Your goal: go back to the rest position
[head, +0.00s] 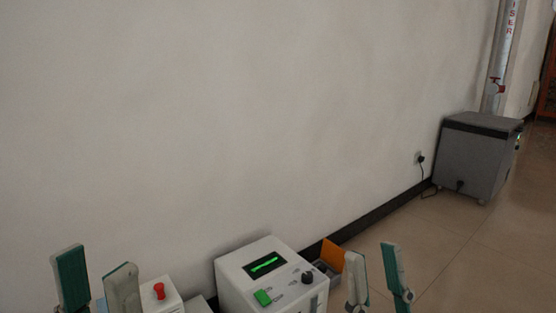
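My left gripper (97,268) is at the bottom left of the head view. Its two green-padded fingers point up and stand apart, with nothing seen between their tips. My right gripper (374,262) is at the bottom, right of the middle. Its two fingers also point up, apart, with nothing gripped between the tips. The lower parts of both grippers and both arms are cut off by the bottom edge.
A white box device (240,285) with a green-lit display stands between my grippers. A red button on a white box (160,296) is beside my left gripper. An orange panel (332,255) is behind my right gripper. A grey wheeled cabinet (470,160) stands far right by the wall.

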